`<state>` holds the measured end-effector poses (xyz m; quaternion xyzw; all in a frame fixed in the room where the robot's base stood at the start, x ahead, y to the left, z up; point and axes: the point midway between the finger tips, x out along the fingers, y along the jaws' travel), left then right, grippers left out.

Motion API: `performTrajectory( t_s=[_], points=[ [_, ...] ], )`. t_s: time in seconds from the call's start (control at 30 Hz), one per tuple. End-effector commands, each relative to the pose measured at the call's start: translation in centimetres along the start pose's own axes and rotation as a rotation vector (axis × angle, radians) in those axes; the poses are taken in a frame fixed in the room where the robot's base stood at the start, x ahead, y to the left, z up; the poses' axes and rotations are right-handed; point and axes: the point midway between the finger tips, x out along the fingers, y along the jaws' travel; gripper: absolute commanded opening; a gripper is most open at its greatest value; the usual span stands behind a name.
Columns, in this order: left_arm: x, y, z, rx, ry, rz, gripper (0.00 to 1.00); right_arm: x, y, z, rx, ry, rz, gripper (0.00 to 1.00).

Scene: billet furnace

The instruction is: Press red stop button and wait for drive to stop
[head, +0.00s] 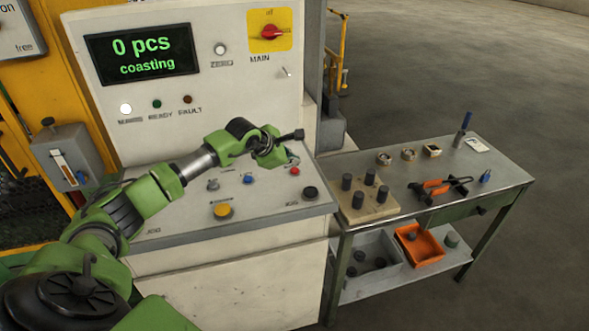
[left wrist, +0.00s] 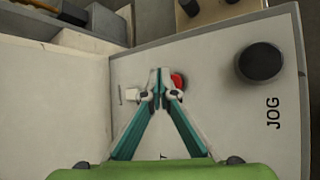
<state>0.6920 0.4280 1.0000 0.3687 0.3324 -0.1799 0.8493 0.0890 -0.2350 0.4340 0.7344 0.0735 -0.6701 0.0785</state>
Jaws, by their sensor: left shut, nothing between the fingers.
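The red stop button (head: 295,171) is on the sloped control panel (head: 180,228), near its back right. It also shows in the left wrist view (left wrist: 179,81), just right of my fingertips and partly hidden by them. My left gripper (head: 291,159) is shut and empty, pointing down at the panel right by the red button. Whether the fingertips touch the button cannot be told. The display (head: 143,55) reads "0 pcs" and "coasting" in green. My right gripper is not in view.
A black JOG button (head: 310,193), a blue button (head: 248,179) and a yellow button (head: 222,210) share the panel. A red MAIN switch (head: 270,32) is above. A metal workbench (head: 400,210) with pegs, tools and bins stands to the right.

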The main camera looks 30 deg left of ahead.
Motion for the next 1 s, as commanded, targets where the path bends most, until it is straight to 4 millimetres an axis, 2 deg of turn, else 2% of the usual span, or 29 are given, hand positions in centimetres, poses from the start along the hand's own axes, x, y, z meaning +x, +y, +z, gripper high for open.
performTrajectory(
  t_s=[0.4, 1.0],
  points=[
    [-3.0, 2.2, 2.2, 0.0, 0.0, 0.001, 0.0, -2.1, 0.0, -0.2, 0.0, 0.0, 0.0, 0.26],
    [-3.1, 2.2, 2.2, 0.0, 0.0, 0.0, 0.0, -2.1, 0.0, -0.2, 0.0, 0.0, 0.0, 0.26]
  ],
)
